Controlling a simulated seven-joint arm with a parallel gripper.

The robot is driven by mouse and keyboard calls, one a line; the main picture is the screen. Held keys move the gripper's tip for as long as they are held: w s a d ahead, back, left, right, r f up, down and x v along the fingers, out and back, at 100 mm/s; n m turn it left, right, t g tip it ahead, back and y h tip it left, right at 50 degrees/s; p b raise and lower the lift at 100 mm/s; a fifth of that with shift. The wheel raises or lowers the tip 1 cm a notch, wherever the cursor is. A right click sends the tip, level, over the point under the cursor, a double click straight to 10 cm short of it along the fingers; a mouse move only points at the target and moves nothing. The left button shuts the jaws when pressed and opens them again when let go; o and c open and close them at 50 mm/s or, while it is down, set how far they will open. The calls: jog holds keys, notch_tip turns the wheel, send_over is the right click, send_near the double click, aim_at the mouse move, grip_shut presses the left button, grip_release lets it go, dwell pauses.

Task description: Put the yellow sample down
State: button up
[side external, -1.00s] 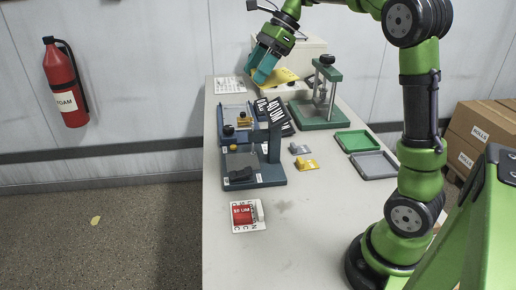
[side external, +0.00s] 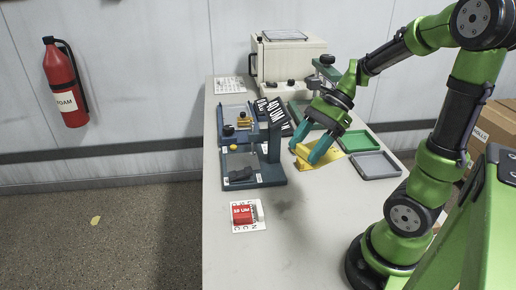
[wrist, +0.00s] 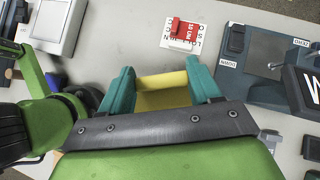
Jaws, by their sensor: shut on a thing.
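I cannot tell the exact gap between the sample and the table. In the wrist view the yellow sample (wrist: 162,98) spans between the two fingers, and its lower part is hidden by my gripper's body.
A blue coating stand (side external: 255,175) is left of my gripper. A red block (side external: 242,214) lies on a printed card nearer the front. The table's front middle is clear.

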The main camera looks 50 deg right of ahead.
notch_tip(320, 180, down, 17)
jog(key=shift+f, duration=0.15)
dwell(0.4)
jog(key=shift+f, duration=0.15)
jog(key=o, duration=1)
